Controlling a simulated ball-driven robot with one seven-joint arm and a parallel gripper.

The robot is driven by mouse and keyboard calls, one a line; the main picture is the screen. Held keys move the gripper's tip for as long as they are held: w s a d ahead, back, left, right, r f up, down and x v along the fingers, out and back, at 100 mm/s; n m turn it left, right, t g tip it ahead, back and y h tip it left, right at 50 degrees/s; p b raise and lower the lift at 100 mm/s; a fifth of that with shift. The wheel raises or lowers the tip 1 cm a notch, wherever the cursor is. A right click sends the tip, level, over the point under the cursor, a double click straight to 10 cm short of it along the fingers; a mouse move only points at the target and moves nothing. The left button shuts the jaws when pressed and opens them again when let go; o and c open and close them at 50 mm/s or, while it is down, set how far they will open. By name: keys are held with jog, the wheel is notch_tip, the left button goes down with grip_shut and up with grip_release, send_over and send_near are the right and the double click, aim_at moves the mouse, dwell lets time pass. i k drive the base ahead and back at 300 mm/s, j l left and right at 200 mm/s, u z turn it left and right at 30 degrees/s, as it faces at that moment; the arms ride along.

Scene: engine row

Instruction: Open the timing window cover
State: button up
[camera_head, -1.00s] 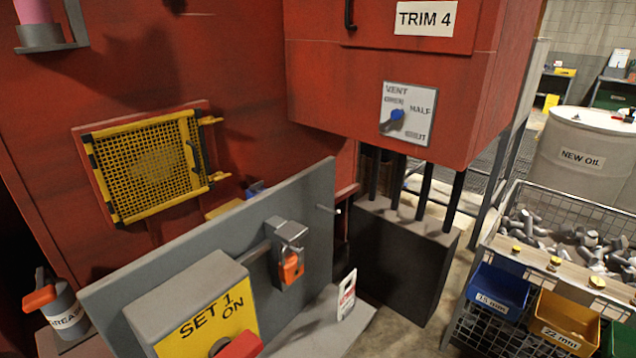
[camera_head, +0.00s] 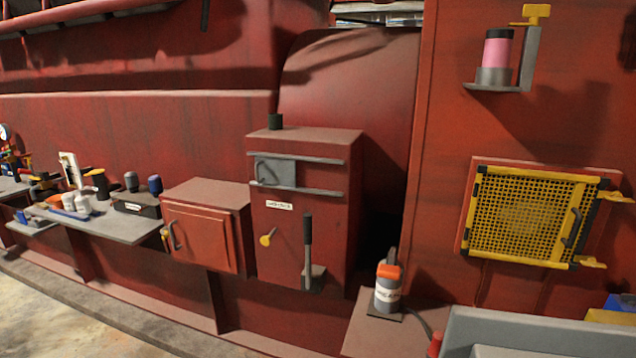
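A red box (camera_head: 308,232) stands against the red wall in the middle of the view. On its upper front, a grey plate with a handle (camera_head: 276,173) sits between two horizontal grey rails, at their left part. It looks like the timing window cover, but I cannot be sure, as the small white label (camera_head: 279,205) below is too small to read. Under the label is a yellow knob (camera_head: 268,237), and to its right an upright black-handled lever (camera_head: 308,250). My gripper is not in view.
A smaller red cabinet (camera_head: 203,232) with a handled door adjoins the box on the left. Further left, a grey shelf (camera_head: 105,222) holds cups and tools. To the right are an orange-topped canister (camera_head: 387,288) and a yellow mesh guard (camera_head: 520,215). Floor shows at lower left.

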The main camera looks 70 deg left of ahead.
aim_at(277, 171)
jog(key=u, duration=2.1)
